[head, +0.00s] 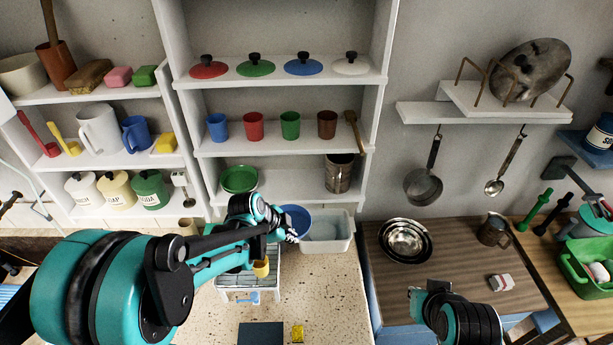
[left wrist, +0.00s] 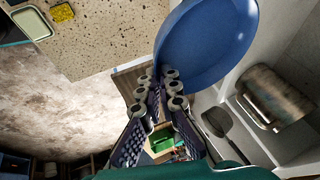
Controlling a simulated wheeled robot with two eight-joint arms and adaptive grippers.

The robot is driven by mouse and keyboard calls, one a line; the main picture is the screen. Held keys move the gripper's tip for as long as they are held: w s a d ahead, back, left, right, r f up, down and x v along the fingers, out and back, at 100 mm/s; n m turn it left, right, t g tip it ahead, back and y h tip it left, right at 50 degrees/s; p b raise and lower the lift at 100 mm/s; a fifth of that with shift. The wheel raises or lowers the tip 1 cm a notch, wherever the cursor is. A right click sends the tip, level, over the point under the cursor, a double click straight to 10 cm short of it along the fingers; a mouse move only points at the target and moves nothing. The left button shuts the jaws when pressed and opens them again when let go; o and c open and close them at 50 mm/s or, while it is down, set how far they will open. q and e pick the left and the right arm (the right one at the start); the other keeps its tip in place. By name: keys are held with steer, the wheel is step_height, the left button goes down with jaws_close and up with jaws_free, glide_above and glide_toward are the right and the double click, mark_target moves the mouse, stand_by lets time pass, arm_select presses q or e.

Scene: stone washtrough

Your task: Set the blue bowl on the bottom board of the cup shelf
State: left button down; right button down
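The blue bowl (head: 297,217) is in my left gripper (head: 290,236), in front of the cup shelf's lower right part, by the clear tub. In the left wrist view the blue bowl (left wrist: 207,45) looms large, its rim between the fingertips (left wrist: 163,88). The cup shelf (head: 286,143) is white; its bottom board (head: 290,200) carries a green bowl (head: 240,180) at left and a metal canister (head: 340,173) at right, with space between them. My left forearm hides part of the area below. My right gripper (head: 428,292) is over the blue cabinet; its fingers are unclear.
The clear tub (head: 328,245) stands on the speckled counter (head: 320,290), behind a white rack (head: 245,280). Blue, red, green and brown cups (head: 290,125) stand on the board above. A wooden top (head: 455,265) at right bears nested metal bowls (head: 405,240).

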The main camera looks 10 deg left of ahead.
arm_select(q)
steer(key=w+a+p, duration=0.1)
steer(key=w, duration=0.5)
steer(key=w+a, duration=0.1)
steer(key=w, duration=0.5)
steer(key=w+a+p, duration=0.1)
steer(key=w, duration=0.5)
steer(key=shift+w+a+r+p, duration=0.1)
steer(key=shift+a+r+p, duration=0.1)
steer(key=shift+p, duration=0.15)
steer(key=shift+f, duration=0.9)
steer(key=shift+f, duration=0.1)
steer(key=c, duration=1.7)
jaws_free()
